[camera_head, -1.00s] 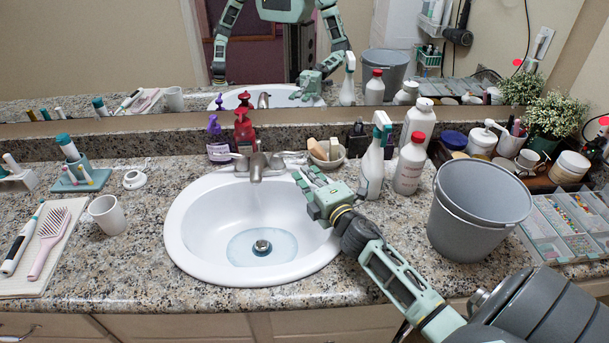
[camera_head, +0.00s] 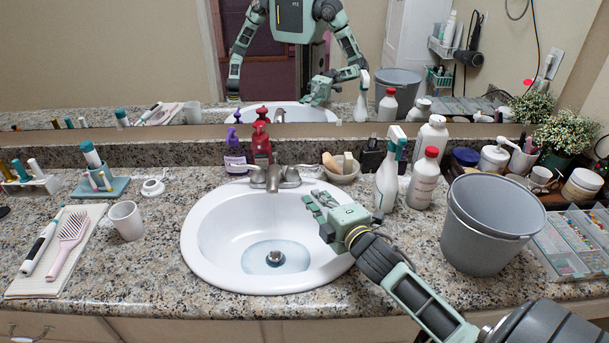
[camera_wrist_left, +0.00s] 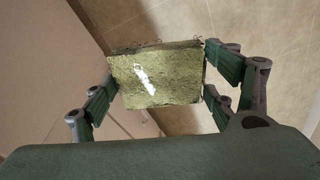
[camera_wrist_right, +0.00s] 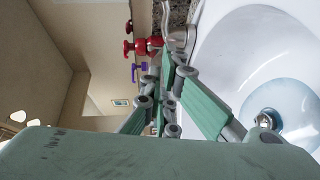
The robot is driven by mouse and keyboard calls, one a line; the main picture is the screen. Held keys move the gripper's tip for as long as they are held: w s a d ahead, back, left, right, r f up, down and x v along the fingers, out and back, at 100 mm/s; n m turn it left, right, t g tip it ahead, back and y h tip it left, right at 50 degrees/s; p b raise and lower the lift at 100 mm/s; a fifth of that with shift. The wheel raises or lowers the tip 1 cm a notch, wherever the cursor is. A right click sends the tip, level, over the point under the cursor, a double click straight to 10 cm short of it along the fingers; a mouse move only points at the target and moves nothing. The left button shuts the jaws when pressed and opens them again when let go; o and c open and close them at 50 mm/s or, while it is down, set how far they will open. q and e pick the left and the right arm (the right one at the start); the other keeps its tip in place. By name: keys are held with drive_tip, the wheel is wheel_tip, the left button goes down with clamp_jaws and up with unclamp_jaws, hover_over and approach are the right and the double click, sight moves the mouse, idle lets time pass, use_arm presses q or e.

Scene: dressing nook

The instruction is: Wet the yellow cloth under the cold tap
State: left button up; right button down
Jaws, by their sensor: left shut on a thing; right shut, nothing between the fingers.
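The yellow cloth (camera_wrist_left: 156,80) shows only in the left wrist view, as an olive-yellow piece with a white patch and loose threads at its edge. My left gripper (camera_wrist_left: 158,85) is shut on it, with fingers on both sides, over a tiled floor. The tap (camera_head: 273,178) stands at the back of the white basin (camera_head: 205,255), with a handle on each side. I cannot tell whether water runs from the spout. Bluish water surrounds the drain. My right gripper (camera_head: 318,200) is shut and empty above the basin's right rim, apart from the tap; the right wrist view shows its closed fingers (camera_wrist_right: 167,95).
Right of the basin stand a white spray bottle (camera_head: 387,180), a red-capped bottle (camera_head: 424,182) and a grey bucket (camera_head: 485,245). A soap dish (camera_head: 342,176) and red and purple pump bottles (camera_head: 261,145) stand behind. A white cup (camera_head: 127,221) is left.

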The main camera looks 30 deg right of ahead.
approach(303, 165)
drive_tip(key=w+a, duration=0.3)
drive_tip(key=a, duration=0.1)
use_arm(q)
drive_tip(key=shift+r, duration=0.1)
use_arm(e)
drive_tip(key=d, duration=0.1)
drive_tip(key=w+d, duration=0.2)
drive_tip(key=shift+f, duration=0.25)
drive_tip(key=shift+w+d, duration=0.4)
drive_tip(key=shift+d, duration=0.35)
drive_tip(key=shift+r, duration=0.1)
use_arm(q)
drive_tip(key=shift+s+a, duration=0.1)
